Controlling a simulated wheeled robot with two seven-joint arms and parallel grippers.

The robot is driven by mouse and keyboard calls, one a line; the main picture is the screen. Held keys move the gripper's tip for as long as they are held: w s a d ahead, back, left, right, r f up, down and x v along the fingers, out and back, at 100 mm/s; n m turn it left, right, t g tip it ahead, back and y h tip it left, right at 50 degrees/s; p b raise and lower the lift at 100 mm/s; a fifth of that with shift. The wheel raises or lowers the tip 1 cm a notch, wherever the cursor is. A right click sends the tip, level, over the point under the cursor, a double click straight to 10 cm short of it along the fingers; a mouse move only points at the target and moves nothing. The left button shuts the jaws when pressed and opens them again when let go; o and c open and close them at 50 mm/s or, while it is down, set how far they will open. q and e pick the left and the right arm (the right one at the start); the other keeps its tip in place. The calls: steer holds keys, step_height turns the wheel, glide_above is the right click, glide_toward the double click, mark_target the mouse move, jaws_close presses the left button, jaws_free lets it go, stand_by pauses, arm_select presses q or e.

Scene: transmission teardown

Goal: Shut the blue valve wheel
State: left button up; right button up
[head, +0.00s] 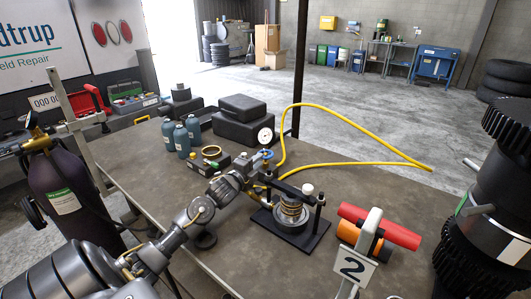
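The small blue valve wheel (267,154) is in the head view near the middle of the workbench. It sits just below a round white-faced gauge (265,136), beside brass fittings and the yellow hose. My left gripper (252,170) reaches in from the left and is right at the fittings beside the wheel. The fingers overlap the metal parts there, so I cannot tell whether they touch the wheel or how far apart they are.
A press-like fixture with a coil spring (291,212) stands just right of my gripper. Blue bottles (182,140) and black cases (238,118) stand behind. The yellow hose (375,137) loops over the bench.

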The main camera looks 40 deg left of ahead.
mark_target(265, 153)
arm_select(q)
steer(key=w, duration=0.4)
steer(key=w+p, duration=0.1)
steer(key=w, duration=0.1)
steer(key=shift+a, duration=0.35)
steer(key=shift+s, duration=0.1)
steer(key=shift+c, duration=0.2)
jaws_close()
